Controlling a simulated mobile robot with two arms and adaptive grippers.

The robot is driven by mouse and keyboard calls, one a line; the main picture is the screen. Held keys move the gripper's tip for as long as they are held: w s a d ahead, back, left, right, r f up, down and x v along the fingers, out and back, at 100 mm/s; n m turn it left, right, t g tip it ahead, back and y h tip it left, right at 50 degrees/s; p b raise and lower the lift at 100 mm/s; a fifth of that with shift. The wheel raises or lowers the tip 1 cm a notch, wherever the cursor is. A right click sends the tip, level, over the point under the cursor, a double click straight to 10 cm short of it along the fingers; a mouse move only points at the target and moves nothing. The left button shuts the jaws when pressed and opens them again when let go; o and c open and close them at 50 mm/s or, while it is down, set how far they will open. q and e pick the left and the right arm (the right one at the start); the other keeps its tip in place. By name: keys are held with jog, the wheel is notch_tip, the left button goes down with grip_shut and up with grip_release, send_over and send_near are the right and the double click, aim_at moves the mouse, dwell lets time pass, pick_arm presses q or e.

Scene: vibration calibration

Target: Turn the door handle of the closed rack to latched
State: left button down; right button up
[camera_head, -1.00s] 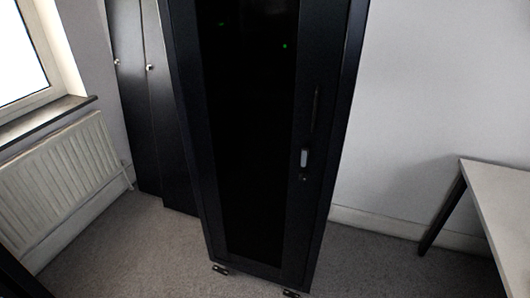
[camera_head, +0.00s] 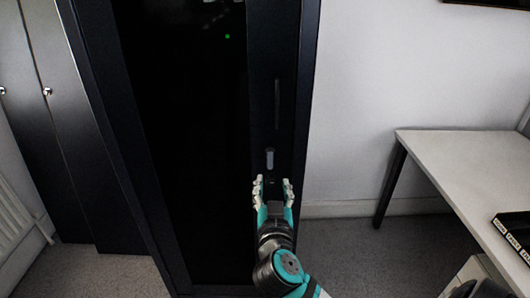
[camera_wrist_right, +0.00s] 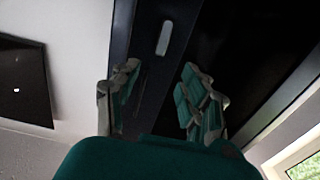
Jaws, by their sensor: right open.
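The closed black rack (camera_head: 185,150) fills the middle of the head view, with a dark glass door. Its door handle (camera_head: 269,158) is a small light-grey piece on the right door frame, with a dark slot above it. The handle also shows in the wrist view (camera_wrist_right: 164,38), ahead of the fingers. It looks upright, in line with the frame. My right gripper (camera_head: 273,184) is open and empty, just below the handle in the head view. In the wrist view its two fingers (camera_wrist_right: 160,95) are apart, with the handle beyond the gap, untouched. My left gripper is not in view.
A white table (camera_head: 465,170) stands at the right, with a black object (camera_head: 515,233) on its edge. Dark cabinets (camera_head: 85,130) stand to the left of the rack. A radiator (camera_head: 18,215) is at the far left. The wall between rack and table is bare.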

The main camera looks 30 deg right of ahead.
aim_at(270, 156)
jog(key=p+x, duration=0.2)
jog(key=x, duration=1.2)
jog(key=shift+w+a+p, duration=0.1)
jog(key=shift+w+p, duration=0.15)
jog(key=shift+p, duration=0.1)
grip_shut()
